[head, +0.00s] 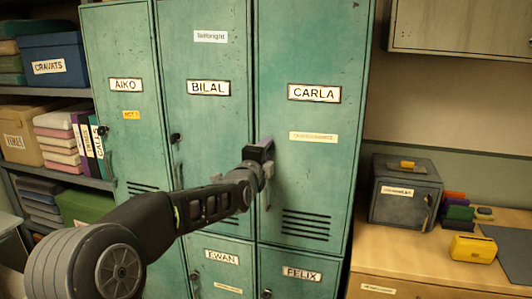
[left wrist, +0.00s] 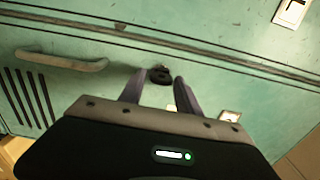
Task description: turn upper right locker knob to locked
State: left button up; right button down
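The upper right locker is the green door labelled CARLA (head: 314,93) in the head view. Its knob is hidden there behind my left gripper (head: 264,146), which is up at the door's left edge. In the left wrist view a small dark knob (left wrist: 160,75) shows on the green door. The two fingers of my left gripper (left wrist: 160,84) stand apart on either side of it, with gaps between knob and fingers. Whether the tips reach the door surface I cannot tell. The door's pull handle (left wrist: 62,62) is left of the knob. My right gripper is not in view.
Lockers BILAL (head: 208,87) and AIKO (head: 126,85) are to the left, EWAN (head: 222,257) and FELIX (head: 301,274) below. Shelves with boxes (head: 55,60) stand at far left. A wooden desk (head: 440,272) at right carries a grey box (head: 405,190) and a yellow item (head: 473,248).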

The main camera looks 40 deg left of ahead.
pick_arm(q)
jog(key=shift+o, duration=1.1)
jog(key=b+v, duration=0.1)
jog(key=v, duration=0.6)
jog(key=shift+s+d+b, duration=0.15)
jog(key=shift+s+b, duration=0.2)
jog(key=shift+b, duration=0.05)
